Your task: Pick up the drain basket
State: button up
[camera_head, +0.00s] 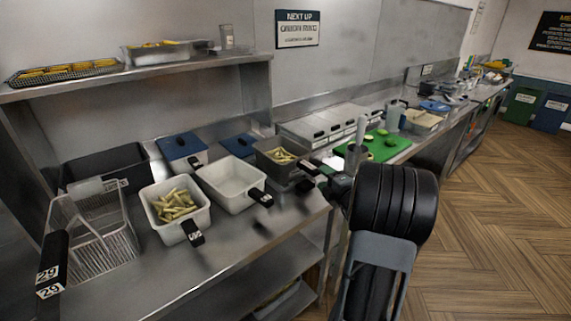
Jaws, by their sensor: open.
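An open wire basket (92,240) stands at the left end of the steel counter. It looks empty, and a black handle (53,262) with "29" labels is at its front left. It is the likeliest drain basket, but I cannot read that name on it. A white basket with pale fries (176,205), an empty white basket (232,183) and a dark metal basket with fries (278,158) stand to its right, each with a black handle. My dark arm is folded at the lower right, well away from the wire basket. My gripper cannot be made out.
A black bin (104,165) and blue-lidded containers (181,146) stand behind the baskets. A shelf (170,70) with trays overhangs the left counter. A green cutting board (382,147) lies farther right. The wooden floor (490,220) at right is clear.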

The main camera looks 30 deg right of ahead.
aim_at(319, 173)
jog(key=shift+w+p, duration=0.3)
jog(key=shift+w, duration=2.9)
grip_shut()
